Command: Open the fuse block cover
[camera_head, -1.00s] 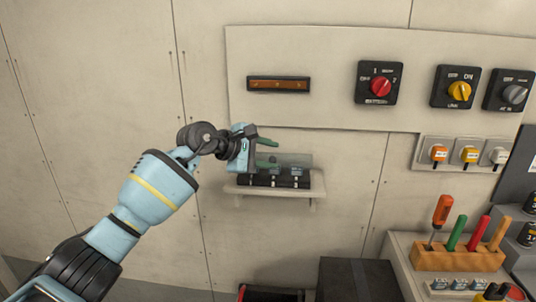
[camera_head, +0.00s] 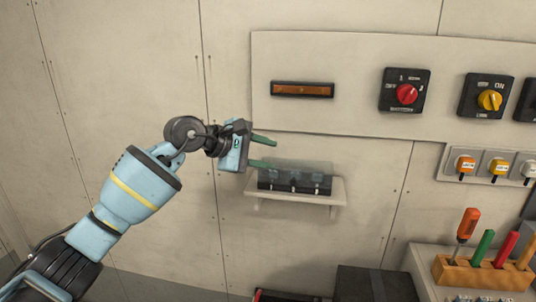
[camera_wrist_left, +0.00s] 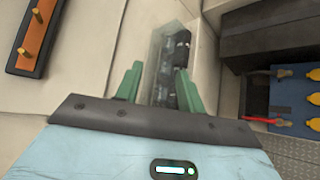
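The fuse block (camera_head: 294,182) is a black block on a small white wall shelf (camera_head: 338,192). A clear cover (camera_head: 312,167) shows above its top; I cannot tell how far it is raised. My left gripper (camera_head: 264,152) is just left of and above the block, its green fingers apart with nothing between them. In the left wrist view the open fingers (camera_wrist_left: 158,85) point at the block (camera_wrist_left: 180,70), which shows between and beyond them with the clear cover (camera_wrist_left: 158,48) along its left side. I cannot tell whether a finger touches the cover. My right gripper is not in view.
A wall panel above holds an orange-brown strip (camera_head: 302,90), a red rotary switch (camera_head: 405,93) and a yellow one (camera_head: 489,98). A wooden rack (camera_head: 480,274) with a screwdriver and coloured handles stands lower right. A dark box (camera_head: 372,284) is below the shelf. The wall left of the shelf is clear.

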